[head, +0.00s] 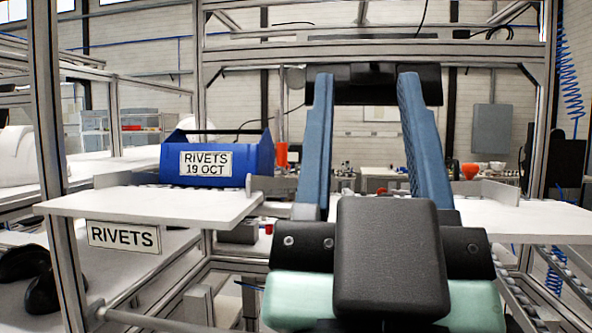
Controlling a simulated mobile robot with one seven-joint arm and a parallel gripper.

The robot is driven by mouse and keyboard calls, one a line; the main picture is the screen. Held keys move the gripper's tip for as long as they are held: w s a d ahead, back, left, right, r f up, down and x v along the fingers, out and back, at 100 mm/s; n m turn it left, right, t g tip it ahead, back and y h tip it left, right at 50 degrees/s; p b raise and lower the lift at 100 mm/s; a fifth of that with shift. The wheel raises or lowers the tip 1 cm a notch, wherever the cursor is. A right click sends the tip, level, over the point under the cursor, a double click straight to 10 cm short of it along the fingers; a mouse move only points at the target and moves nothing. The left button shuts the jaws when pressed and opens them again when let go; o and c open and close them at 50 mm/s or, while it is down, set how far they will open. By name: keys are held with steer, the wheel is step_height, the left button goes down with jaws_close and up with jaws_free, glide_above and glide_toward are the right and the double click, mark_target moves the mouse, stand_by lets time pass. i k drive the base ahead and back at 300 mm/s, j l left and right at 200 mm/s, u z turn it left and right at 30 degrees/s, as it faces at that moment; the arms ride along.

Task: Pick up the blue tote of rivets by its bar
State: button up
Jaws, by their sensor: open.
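The blue tote (245,160) stands upright on a white shelf (150,204) at the left of the head view. Its front label reads "RIVETS 19 OCT". A thin dark green bar (222,131) runs across the top of the tote, with space beneath it between the raised ends. The tote's inside is mostly hidden by its front wall. My arm stands in the middle and right foreground, to the right of the tote and apart from it in the picture.
A "RIVETS" sign (123,236) hangs on the shelf's front edge. A metal post (55,170) rises left of the shelf. Dark rounded shells (40,290) lie on a lower surface at far left. The shelf in front of the tote is bare.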

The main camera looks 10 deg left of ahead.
mark_target(183, 162)
steer(key=i+j+u, duration=0.15)
steer(key=j+u, duration=0.25)
steer(key=i+j+u, duration=0.15)
steer(key=u, duration=0.25)
